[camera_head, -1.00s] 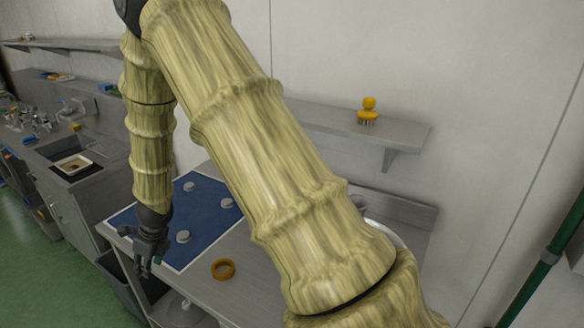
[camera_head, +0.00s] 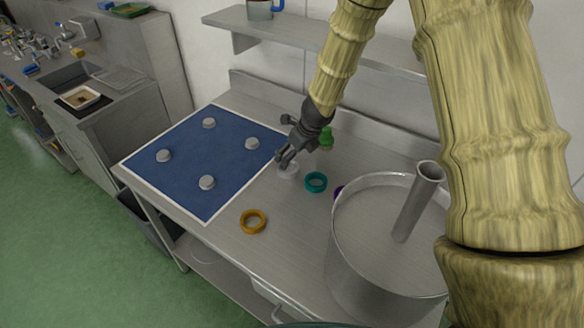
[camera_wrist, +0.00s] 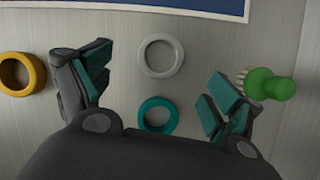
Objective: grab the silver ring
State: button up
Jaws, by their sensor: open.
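The silver ring (camera_wrist: 161,56) lies flat on the grey metal table, just beyond my fingertips and between their lines in the wrist view. In the head view the silver ring (camera_head: 288,170) shows as a pale shape under my gripper, partly covered by the fingers. My gripper (camera_head: 285,158) is open and empty above the table. In the wrist view the two fingers of my gripper (camera_wrist: 160,75) stand wide apart, with the teal ring (camera_wrist: 158,115) seen between them, nearer the palm.
An orange ring (camera_head: 253,221) lies toward the front edge. A green brush (camera_wrist: 268,84) stands close beside the right finger. A purple thing (camera_head: 339,192) is mostly hidden by the big metal pot (camera_head: 340,262). A blue mat (camera_head: 190,190) with several grey knobs lies left.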

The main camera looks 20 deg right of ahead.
aim_at(287, 170)
jog(key=f, duration=0.1)
jog(key=w+f, duration=0.1)
jog(key=f, duration=0.1)
jog(key=shift+d, duration=0.2)
jog(key=shift+a+f, duration=0.3)
jog(key=shift+f, duration=0.1)
jog(key=shift+x, duration=2.15)
jog(key=shift+c, duration=0.2)
jog(key=c, duration=1.2)
